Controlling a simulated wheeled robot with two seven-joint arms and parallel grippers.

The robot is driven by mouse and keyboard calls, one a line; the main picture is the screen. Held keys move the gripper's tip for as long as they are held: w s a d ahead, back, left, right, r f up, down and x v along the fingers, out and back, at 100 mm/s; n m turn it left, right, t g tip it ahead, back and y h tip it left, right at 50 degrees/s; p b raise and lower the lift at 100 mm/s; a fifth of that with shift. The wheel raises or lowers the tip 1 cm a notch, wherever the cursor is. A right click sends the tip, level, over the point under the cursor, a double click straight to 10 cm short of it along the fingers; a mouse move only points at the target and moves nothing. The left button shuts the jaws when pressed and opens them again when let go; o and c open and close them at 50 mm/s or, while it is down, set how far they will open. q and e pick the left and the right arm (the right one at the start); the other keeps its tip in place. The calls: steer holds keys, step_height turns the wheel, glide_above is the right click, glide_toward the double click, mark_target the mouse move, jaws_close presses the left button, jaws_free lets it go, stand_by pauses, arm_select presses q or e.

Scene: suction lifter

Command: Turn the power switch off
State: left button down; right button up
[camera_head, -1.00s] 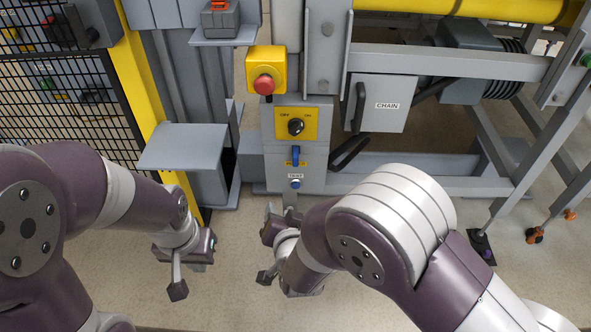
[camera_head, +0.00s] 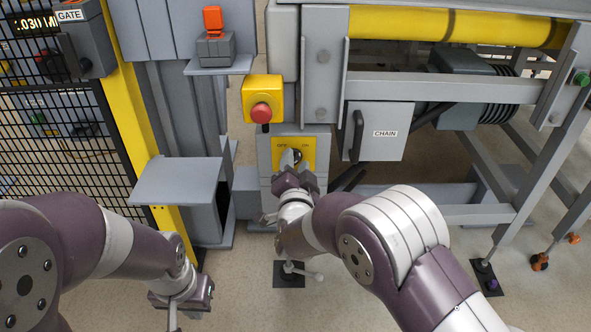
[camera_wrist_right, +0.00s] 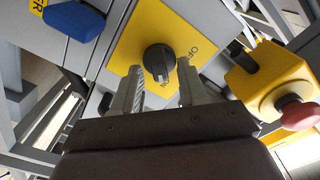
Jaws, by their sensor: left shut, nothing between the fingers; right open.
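The power switch is a black rotary knob (camera_wrist_right: 160,60) on a yellow plate (camera_wrist_right: 130,45) marked OFF and ON. In the head view the plate (camera_head: 308,145) is partly covered by my right gripper (camera_head: 291,160), and the knob is mostly hidden. In the right wrist view my right gripper (camera_wrist_right: 161,72) is open, with its fingers pointing at the plate on either side of the knob. I cannot tell whether they touch it. Which label the knob points to is unclear. My left gripper (camera_head: 172,316) is shut and empty, low at the left, away from the panel.
A red emergency button (camera_head: 261,113) on a yellow box stands just above the plate; it also shows in the right wrist view (camera_wrist_right: 298,112). A blue switch (camera_wrist_right: 75,18) is beside the plate. A grey shelf (camera_head: 178,182) juts out at left, near a yellow post (camera_head: 128,95).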

jaws_close()
steer(key=n+p, duration=0.4)
steer(key=shift+a+r, duration=0.1)
steer(key=shift+r, duration=0.2)
steer(key=n+p, duration=0.4)
steer(key=n, duration=0.1)
steer(key=shift+a+p, duration=0.15)
steer(key=shift+p, duration=0.15)
steer(key=n+p, duration=0.3)
steer(key=n, duration=0.1)
steer(key=shift+a+f+n, duration=0.1)
steer(key=shift+n, duration=0.3)
steer(key=shift+a+f+n+p, duration=0.1)
steer(key=shift+f+n+p, duration=0.1)
steer(key=shift+n+p, duration=1.4)
steer(key=shift+f+n+b, duration=0.1)
steer(key=shift+n+b, duration=0.25)
steer(key=shift+n, duration=0.25)
